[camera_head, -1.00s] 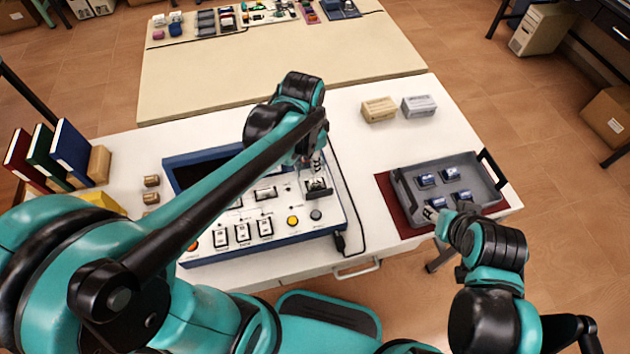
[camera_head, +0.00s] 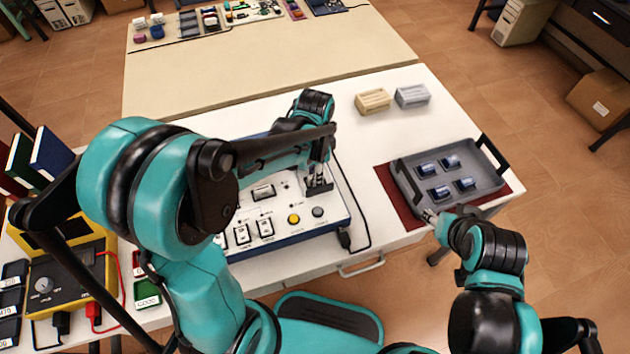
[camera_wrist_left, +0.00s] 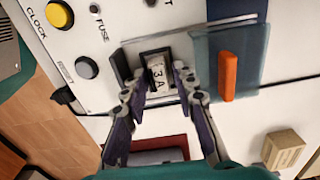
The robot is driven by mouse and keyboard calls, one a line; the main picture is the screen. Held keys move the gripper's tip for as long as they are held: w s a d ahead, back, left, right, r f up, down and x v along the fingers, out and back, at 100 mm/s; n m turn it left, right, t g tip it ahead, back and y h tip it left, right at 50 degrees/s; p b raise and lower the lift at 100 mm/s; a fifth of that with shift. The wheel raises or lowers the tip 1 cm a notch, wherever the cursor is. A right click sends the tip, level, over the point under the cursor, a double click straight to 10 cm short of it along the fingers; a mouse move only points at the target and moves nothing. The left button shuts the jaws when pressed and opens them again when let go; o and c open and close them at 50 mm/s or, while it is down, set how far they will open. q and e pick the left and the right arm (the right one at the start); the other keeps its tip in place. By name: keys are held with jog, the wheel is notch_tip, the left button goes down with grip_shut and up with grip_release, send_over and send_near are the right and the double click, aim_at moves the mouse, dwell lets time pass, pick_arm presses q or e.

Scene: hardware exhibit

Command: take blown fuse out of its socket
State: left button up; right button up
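The fuse (camera_wrist_left: 158,75), a pale block marked with a number and "A", sits in a dark socket (camera_wrist_left: 152,54) beside the "FUSE" label in the left wrist view. My left gripper (camera_head: 318,184) is over the right part of the white control panel (camera_head: 335,216). Its fingers stand on either side of the fuse, open, with a narrow gap visible; whether either touches it I cannot tell. In the head view the gripper mostly hides the fuse. My right gripper (camera_head: 429,215) is by the near left corner of the grey tray (camera_head: 404,182); its fingers are too small to judge.
The tray holds several blue-and-white pieces (camera_head: 438,192) on a dark red mat (camera_head: 388,205). Two small boxes (camera_head: 373,101) stand behind. A yellow multimeter (camera_head: 70,275) lies at left. A black cable (camera_head: 362,215) runs right of the panel.

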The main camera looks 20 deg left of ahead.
pick_arm(q)
jog(key=shift+r, duration=0.1)
grip_shut()
